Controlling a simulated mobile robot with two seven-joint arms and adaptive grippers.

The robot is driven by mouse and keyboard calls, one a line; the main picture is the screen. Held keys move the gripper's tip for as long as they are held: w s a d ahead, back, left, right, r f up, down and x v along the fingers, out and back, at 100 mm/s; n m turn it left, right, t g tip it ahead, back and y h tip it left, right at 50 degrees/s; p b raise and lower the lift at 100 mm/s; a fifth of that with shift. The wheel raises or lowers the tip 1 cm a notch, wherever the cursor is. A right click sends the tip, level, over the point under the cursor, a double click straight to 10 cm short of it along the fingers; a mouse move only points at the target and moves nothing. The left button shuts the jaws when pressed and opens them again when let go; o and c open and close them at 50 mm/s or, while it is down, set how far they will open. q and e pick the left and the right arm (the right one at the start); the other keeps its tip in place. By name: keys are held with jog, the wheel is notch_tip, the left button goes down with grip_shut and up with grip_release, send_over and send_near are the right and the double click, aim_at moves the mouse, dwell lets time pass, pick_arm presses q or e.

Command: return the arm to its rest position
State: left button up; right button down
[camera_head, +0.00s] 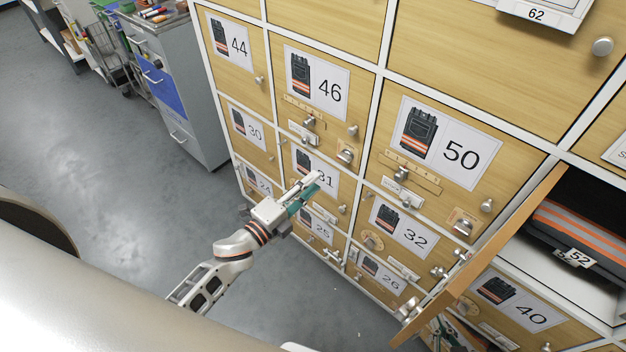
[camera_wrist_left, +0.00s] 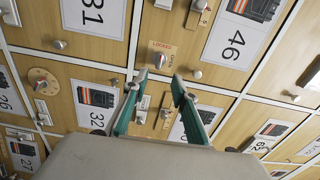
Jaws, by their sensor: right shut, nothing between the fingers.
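My left gripper (camera_head: 312,182) reaches in from the left, in front of the locker doors near number 31 (camera_head: 322,172). In the left wrist view its two teal fingers (camera_wrist_left: 160,80) stand apart with nothing between them, facing the doors by the small latch marked LOCKED (camera_wrist_left: 161,54). My right gripper (camera_head: 440,331) shows only in small part at the bottom, beside the lower end of the open locker door. It is shut and holds nothing; most of that arm is hidden.
The wooden door (camera_head: 490,255) stands open, sticking out toward me. Its compartment holds dark folded workwear (camera_head: 580,232) with an orange stripe and tag 52. Knobs and latches project from the closed doors. A grey drawer cabinet (camera_head: 195,105) stands left; the floor (camera_head: 95,165) there is clear.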

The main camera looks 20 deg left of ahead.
pick_arm(q)
jog(key=s+a+f+n+g+y, duration=0.1)
jog(key=s+f+n+g+y, duration=0.1)
jog(key=s+f+n, duration=0.4)
jog(key=s+f+n+g+y, duration=0.2)
jog(key=s+f+n, duration=0.5)
jog(key=s+n, duration=0.4)
jog(key=shift+s+a+f+n+g, duration=0.15)
jog(key=shift+s+a+n+g, duration=0.25)
jog(key=shift+s+g, duration=0.7)
